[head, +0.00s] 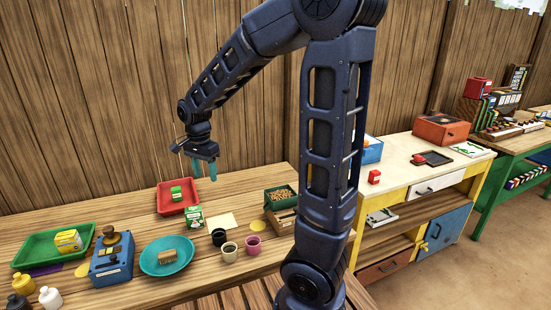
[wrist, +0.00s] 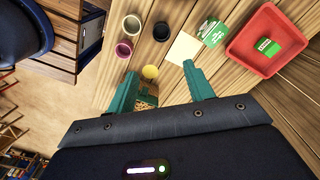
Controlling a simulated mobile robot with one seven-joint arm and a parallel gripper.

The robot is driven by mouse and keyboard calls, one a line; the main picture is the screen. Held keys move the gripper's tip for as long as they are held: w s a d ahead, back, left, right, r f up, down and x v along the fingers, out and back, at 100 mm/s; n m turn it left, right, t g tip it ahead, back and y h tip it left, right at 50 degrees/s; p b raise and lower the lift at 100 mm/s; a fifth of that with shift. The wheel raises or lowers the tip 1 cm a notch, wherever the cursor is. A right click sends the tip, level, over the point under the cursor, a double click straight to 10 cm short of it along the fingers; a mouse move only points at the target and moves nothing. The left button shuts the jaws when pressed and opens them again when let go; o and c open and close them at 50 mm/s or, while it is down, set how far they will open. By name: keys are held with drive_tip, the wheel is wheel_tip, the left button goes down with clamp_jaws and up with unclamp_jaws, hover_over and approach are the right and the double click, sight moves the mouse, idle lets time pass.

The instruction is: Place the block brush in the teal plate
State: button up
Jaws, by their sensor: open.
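The block brush (head: 167,256), a small tan block, lies in the teal plate (head: 186,262) on the wooden table in the head view. My gripper (head: 205,170) is open and empty, raised above the table behind the plate, near the red tray. Its teal fingers stand apart in the wrist view (wrist: 160,85), with nothing held between them. I cannot make out the plate or brush in the wrist view.
Left of the plate stand a blue scale (head: 112,262) and a green tray (head: 45,245) with a yellow box. Right of it are a black cup (head: 219,237), a cream cup (head: 229,253) and a pink cup (head: 253,245). A red tray (head: 177,208) holds a green block.

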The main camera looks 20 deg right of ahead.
drive_tip(key=s+d+r+n+t, duration=0.2)
drive_tip(key=s+d+r+n, duration=0.2)
drive_tip(key=s+d, duration=0.4)
drive_tip(key=s+d+r+n+t, duration=0.2)
drive_tip(key=s+d+r+n, duration=0.2)
drive_tip(key=s+d+n, duration=0.2)
drive_tip(key=shift+s+d+r, duration=0.4)
drive_tip(key=shift+s+d, duration=0.7)
drive_tip(key=shift+d, duration=1)
